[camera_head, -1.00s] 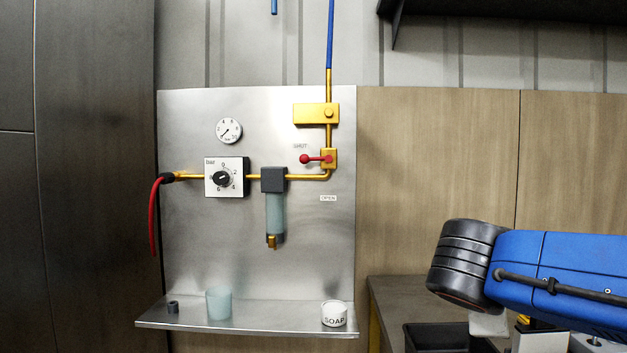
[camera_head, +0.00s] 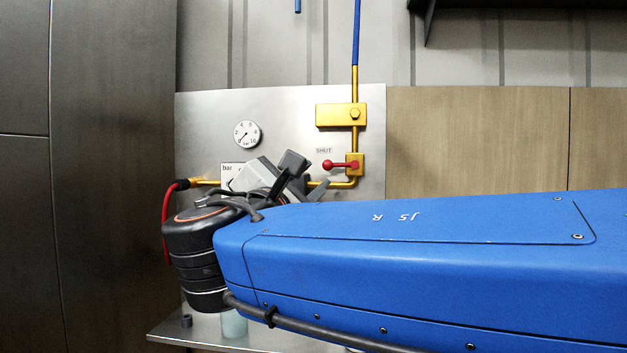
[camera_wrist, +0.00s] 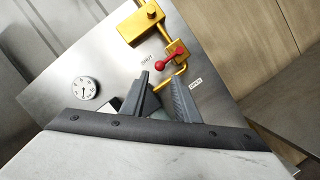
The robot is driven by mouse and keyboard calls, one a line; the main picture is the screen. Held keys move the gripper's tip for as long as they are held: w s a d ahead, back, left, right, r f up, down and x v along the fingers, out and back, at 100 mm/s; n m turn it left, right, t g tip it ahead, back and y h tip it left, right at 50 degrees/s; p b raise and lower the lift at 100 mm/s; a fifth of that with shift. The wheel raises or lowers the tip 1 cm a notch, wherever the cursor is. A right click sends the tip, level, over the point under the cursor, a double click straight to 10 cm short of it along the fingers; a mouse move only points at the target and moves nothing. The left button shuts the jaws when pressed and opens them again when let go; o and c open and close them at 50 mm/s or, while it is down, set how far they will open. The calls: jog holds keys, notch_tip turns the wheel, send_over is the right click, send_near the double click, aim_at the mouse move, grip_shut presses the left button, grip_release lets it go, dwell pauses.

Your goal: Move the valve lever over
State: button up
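The red valve lever (camera_head: 340,165) sits on a brass valve body on the steel panel. It points left and lies about level, with its round knob just below the SHUT label (camera_head: 323,150). In the wrist view the red lever (camera_wrist: 172,55) lies beyond my fingertips, and the OPEN label (camera_wrist: 195,82) is to their right. My gripper (camera_head: 311,172) is left of and slightly below the lever. Its two fingers (camera_wrist: 160,76) are apart with nothing between them, and I see no contact with the lever. My arm hides the panel's lower part in the head view.
A gauge (camera_head: 246,134) and a partly hidden dial plate (camera_head: 228,170) are left of the valve. A brass pipe (camera_head: 343,183) runs below it and a brass block (camera_head: 340,115) sits above. A cup (camera_head: 234,324) stands on the steel shelf (camera_head: 190,338) beneath my arm.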

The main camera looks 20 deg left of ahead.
aim_at(326, 166)
jog(key=x, duration=0.8)
jog(key=shift+r, duration=0.1)
jog(key=c, duration=0.5)
